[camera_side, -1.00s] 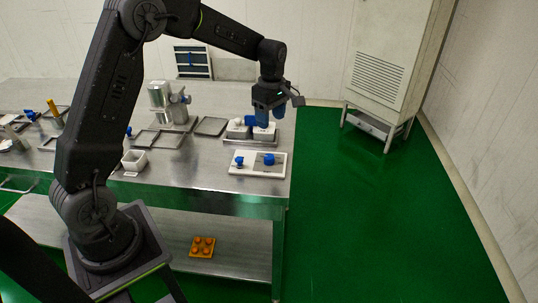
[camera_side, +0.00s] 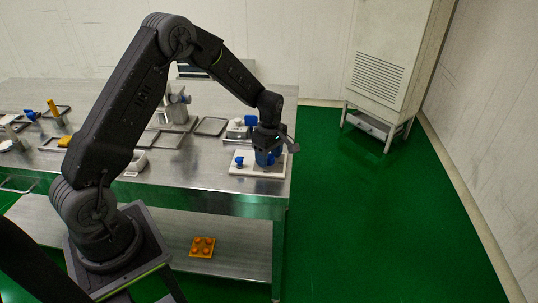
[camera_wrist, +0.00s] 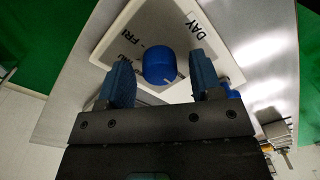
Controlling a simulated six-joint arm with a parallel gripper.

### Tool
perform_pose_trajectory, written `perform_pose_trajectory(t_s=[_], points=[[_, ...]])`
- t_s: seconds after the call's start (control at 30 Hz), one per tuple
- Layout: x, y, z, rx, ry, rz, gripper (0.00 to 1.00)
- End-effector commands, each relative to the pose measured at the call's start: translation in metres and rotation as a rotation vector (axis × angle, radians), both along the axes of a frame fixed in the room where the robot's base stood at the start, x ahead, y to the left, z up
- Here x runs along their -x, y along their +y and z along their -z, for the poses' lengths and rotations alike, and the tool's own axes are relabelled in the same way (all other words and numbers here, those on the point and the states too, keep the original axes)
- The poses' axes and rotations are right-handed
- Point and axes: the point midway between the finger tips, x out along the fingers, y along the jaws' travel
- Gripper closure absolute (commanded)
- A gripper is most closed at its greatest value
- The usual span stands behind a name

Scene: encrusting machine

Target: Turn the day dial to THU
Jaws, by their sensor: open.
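The day dial is a round blue knob (camera_wrist: 160,65) with a white pointer line, on a white panel (camera_wrist: 115,40). In the wrist view "DAY" and "FRI" are printed on the panel; other labels are partly hidden. The pointer line points toward the lower right of that view. My gripper (camera_wrist: 163,85) is open, its two blue fingers on either side of the knob with gaps showing. In the side view my gripper (camera_side: 267,158) is low over the right part of the panel (camera_side: 244,171) and hides the dial. Another blue knob (camera_side: 239,161) is on the panel's left part.
A unit with a blue knob (camera_side: 251,120) stands just behind the panel. Flat grey trays (camera_side: 211,126) and a metal device (camera_side: 178,108) stand further left on the steel table. The table's right edge is close to the panel.

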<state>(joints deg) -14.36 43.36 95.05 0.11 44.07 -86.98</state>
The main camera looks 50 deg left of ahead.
Motion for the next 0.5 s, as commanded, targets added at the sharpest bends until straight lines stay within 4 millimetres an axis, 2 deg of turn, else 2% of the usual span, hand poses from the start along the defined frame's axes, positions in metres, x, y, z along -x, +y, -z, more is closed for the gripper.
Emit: perform_pose_trajectory(t_s=[0.17, 0.5], points=[[0.0000, 0.0000, -0.0001, 0.000, 0.000, 0.000, 0.42], [0.0000, 0.0000, -0.0005, 0.000, 0.000, 0.000, 0.74]])
